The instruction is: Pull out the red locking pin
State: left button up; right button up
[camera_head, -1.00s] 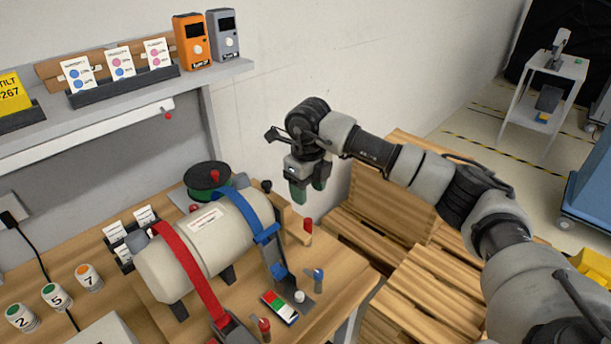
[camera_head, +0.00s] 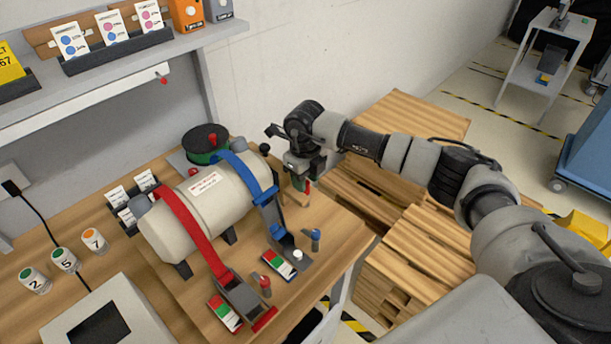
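A small red pin (camera_head: 307,188) stands upright at the right side of the wooden bench, by the end of the grey-white cylinder (camera_head: 188,228). My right gripper (camera_head: 299,180) points down right at this red pin, with its fingers overlapping it in view. Whether the fingers surround it or touch it is unclear, and how far they are apart is hidden. Another red-topped pin (camera_head: 265,284) stands beside the red strap's buckle. A blue-topped pin (camera_head: 315,236) stands beside the blue strap's buckle. My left gripper is out of view.
A red strap (camera_head: 192,231) and a blue strap (camera_head: 247,176) cross the cylinder. A green-and-black spool (camera_head: 206,143) stands behind it. Numbered cups (camera_head: 65,261) are at left. Wooden pallets (camera_head: 410,270) stand right of the bench.

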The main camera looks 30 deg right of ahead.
grip_shut()
jog(key=shift+r, duration=0.1)
jog(key=shift+r, duration=0.1)
jog(key=shift+r+p, duration=1.85)
jog(key=shift+r, duration=0.95)
